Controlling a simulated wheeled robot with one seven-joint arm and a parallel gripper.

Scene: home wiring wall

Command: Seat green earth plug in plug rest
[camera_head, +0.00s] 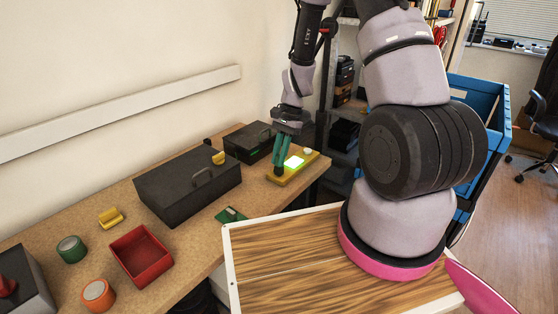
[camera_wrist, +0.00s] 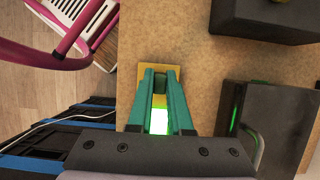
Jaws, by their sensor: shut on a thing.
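My gripper (camera_head: 281,152), with teal-green fingers, points down at the far right end of the workbench. It is shut at the yellow block (camera_head: 291,174), which appears to be the plug rest and has a bright glowing green panel (camera_head: 293,162) on top. In the wrist view the two fingers (camera_wrist: 160,72) reach over the yellow block (camera_wrist: 159,68), with the glowing panel (camera_wrist: 158,122) showing between them. The green earth plug is mostly hidden by the fingers and hard to tell from them. I cannot tell how deep it sits.
A large dark case (camera_head: 187,185) and a smaller dark box (camera_head: 249,142) stand beside the block. A blue crate (camera_head: 470,92) stands right of the bench.

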